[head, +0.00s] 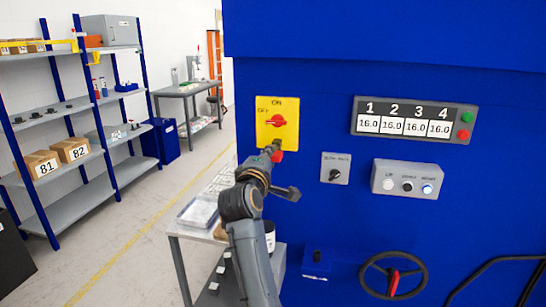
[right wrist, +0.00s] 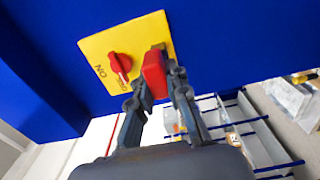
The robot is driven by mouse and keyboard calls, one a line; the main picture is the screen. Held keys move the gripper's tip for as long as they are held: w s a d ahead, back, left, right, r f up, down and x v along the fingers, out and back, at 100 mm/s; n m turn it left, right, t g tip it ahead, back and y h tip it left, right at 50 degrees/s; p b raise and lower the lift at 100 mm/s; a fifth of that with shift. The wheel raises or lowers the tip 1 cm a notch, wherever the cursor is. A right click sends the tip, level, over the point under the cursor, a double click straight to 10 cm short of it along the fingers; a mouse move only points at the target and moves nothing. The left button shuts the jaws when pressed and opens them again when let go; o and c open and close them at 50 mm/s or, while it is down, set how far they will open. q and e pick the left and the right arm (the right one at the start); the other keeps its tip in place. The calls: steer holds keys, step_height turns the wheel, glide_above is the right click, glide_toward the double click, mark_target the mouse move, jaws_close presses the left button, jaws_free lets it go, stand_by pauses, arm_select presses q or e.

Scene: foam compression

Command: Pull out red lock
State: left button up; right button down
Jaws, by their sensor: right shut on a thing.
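A yellow switch plate (head: 289,114) with ON and OFF lettering is on the blue machine front. It carries a red rotary knob (head: 277,121), which also shows in the right wrist view (right wrist: 120,65). My right gripper (head: 272,151) is at the plate's lower edge. In the right wrist view its fingers (right wrist: 158,84) are shut on the red lock (right wrist: 154,72), a small red block beside the knob. In the head view part of the red lock (head: 277,156) shows at the fingertips. A small metal piece is behind the lock at the plate. My left gripper is not in view.
The blue machine (head: 480,190) fills the right side, with a display panel (head: 414,120), a button box (head: 407,180) and a handwheel (head: 393,274). A grey table (head: 180,231) stands below my right arm. Blue shelves (head: 70,195) stand at left beyond open floor.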

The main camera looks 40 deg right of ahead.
steer(key=shift+s+a+f, duration=0.1)
steer(key=shift+s+a, duration=0.1)
steer(key=shift+a, duration=0.05)
steer(key=shift+s+a, duration=0.15)
steer(key=shift+a, duration=0.1)
steer(key=shift+b+v, duration=0.45)
steer(key=shift+v, duration=0.4)
stand_by(0.3)
steer(key=shift+s, duration=0.1)
